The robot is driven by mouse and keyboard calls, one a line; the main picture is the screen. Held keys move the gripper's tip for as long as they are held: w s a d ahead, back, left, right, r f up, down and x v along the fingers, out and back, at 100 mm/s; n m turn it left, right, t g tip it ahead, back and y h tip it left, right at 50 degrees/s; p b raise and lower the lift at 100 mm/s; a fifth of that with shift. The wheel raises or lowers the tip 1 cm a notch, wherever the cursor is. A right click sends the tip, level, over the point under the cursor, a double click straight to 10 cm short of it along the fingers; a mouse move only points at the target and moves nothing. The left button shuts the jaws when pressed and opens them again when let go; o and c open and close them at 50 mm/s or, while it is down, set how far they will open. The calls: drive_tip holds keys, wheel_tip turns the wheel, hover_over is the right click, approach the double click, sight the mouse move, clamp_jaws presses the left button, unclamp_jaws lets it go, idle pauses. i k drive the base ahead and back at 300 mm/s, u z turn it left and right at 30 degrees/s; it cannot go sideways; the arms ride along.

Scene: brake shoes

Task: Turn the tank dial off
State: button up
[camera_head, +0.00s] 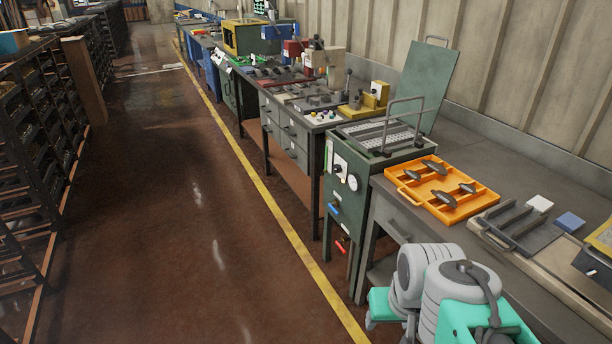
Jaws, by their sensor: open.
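The tank (375,165) is a green metal cabinet on legs, to the right of centre, with its lid (428,84) raised. A tray or basket (378,134) with a tall handle sits in its top. On its front panel is a small dark dial (339,169) on a white plate. Its setting is too small to read. A round white gauge (352,183) is beside it. Below are a blue handle (333,209) and a red handle (340,246). My folded arm shows at the bottom right, apart from the tank; my gripper cannot be made out.
An orange tray (485,203) with several brake shoes lies on the grey bench right of the tank. A workbench (292,137) with drawers stands on the tank's far side. The brown floor (190,210) left of the yellow line (265,192) is clear, up to shelving (45,130) at left.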

sight(337, 167)
drive_tip(key=u, duration=0.8)
drive_tip(key=i, duration=0.75)
drive_tip(key=u, duration=0.8)
drive_tip(key=i, duration=0.9)
drive_tip(key=z, duration=0.4)
drive_tip(key=i, duration=0.55)
drive_tip(key=z, duration=0.45)
